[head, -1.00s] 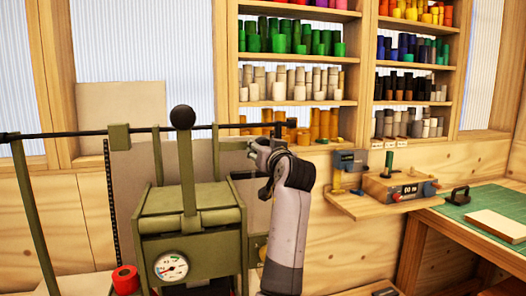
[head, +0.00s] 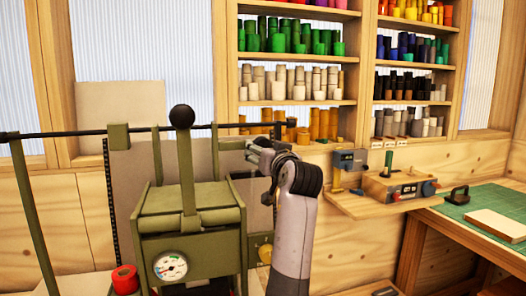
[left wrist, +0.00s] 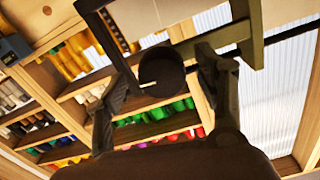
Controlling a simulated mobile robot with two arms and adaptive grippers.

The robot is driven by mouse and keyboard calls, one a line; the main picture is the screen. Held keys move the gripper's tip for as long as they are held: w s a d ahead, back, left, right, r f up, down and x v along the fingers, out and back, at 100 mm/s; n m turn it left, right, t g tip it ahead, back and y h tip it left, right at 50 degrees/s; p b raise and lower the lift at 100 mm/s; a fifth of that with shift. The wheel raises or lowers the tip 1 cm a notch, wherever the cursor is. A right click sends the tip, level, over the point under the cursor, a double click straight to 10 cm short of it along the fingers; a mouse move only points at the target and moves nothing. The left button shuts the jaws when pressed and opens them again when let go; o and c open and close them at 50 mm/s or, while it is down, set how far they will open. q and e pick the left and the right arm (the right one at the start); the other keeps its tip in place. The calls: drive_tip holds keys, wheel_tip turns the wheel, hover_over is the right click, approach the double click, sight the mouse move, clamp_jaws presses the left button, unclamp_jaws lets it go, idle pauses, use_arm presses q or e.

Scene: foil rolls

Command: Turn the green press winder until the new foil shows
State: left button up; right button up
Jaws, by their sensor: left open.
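The green press (head: 190,225) stands at the left of the head view, with a black-knobbed lever upright at its front. A thin black winder rod (head: 75,133) runs level across its green frame, above a grey panel. My left gripper (head: 262,150) is at the rod's right end, beside the frame. In the left wrist view a round dark knob (left wrist: 162,68) lies between the two fingers of my left gripper (left wrist: 165,84). The fingers are spread, with gaps on both sides of the knob. I cannot make out the foil's colour. My right gripper is not in view.
A red roll (head: 124,280) sits left of the press's gauge (head: 170,267). Shelves (head: 300,104) of coloured rolls stand behind. A wall ledge (head: 365,205) with small devices and a bench with a green mat (head: 475,205) are at the right.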

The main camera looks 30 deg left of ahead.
use_arm(q)
drive_tip(key=v, duration=0.9)
drive_tip(key=shift+d, duration=0.15)
